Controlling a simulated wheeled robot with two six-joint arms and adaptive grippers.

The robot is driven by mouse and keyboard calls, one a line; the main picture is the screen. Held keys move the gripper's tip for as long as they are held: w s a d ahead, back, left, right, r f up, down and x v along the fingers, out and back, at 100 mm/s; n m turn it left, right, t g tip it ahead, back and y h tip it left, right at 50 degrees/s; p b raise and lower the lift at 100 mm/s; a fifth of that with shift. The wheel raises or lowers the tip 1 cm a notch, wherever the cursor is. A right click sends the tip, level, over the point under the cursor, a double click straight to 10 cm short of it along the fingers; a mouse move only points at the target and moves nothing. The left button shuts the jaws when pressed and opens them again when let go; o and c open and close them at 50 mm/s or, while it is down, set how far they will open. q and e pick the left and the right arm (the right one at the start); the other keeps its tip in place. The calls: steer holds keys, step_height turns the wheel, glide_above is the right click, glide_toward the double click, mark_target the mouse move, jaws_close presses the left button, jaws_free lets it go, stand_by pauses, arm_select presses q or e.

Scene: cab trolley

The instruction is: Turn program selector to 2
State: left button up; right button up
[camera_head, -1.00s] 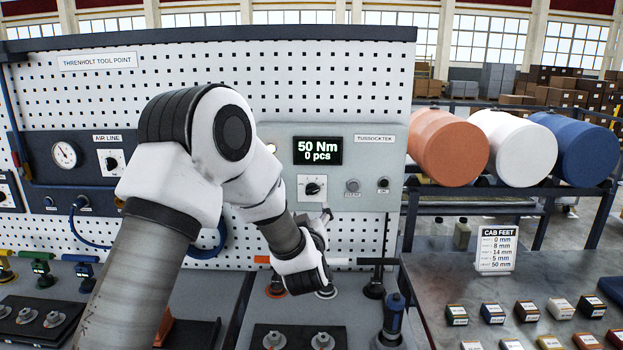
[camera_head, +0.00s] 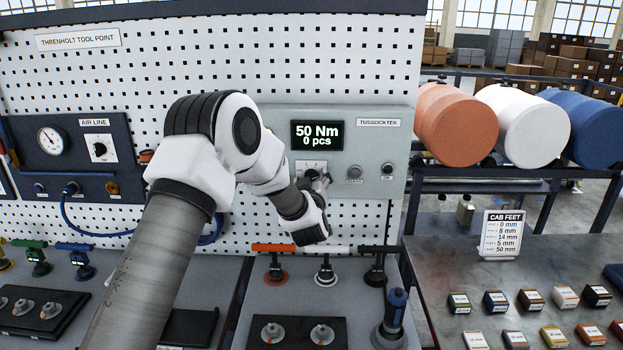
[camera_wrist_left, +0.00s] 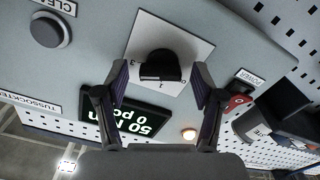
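The program selector is a black knob (camera_wrist_left: 160,66) on a white plate (camera_wrist_left: 192,42) with printed numbers. My left gripper (camera_wrist_left: 163,92) is open, with one finger on each side of the knob and no clear contact. In the head view the left gripper (camera_head: 318,182) is at the selector and partly covers it. The display (camera_head: 317,134) above reads 50 Nm and 0 pcs. My right gripper is not in view.
Several tools with coloured handles stand on the bench below. A blue-topped tool (camera_head: 391,320) stands at the bench's right.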

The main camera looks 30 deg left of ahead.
arm_select(q)
steer(key=shift+s+d+r, duration=0.1)
steer(key=shift+s+r, duration=0.1)
steer(key=c, duration=0.6)
steer(key=shift+s, duration=0.1)
steer(key=c, duration=0.4)
steer(key=shift+f+n+b, duration=0.15)
steer(key=shift+n+b, duration=0.25)
steer(key=shift+b, duration=0.45)
steer(key=shift+c, duration=0.2)
steer(key=n+b, duration=0.6)
steer(key=b, duration=0.4)
steer(key=shift+a, duration=0.2)
steer(key=shift+n+b, duration=0.95)
steer(key=shift+n, duration=0.15)
steer(key=shift+r, duration=0.2)
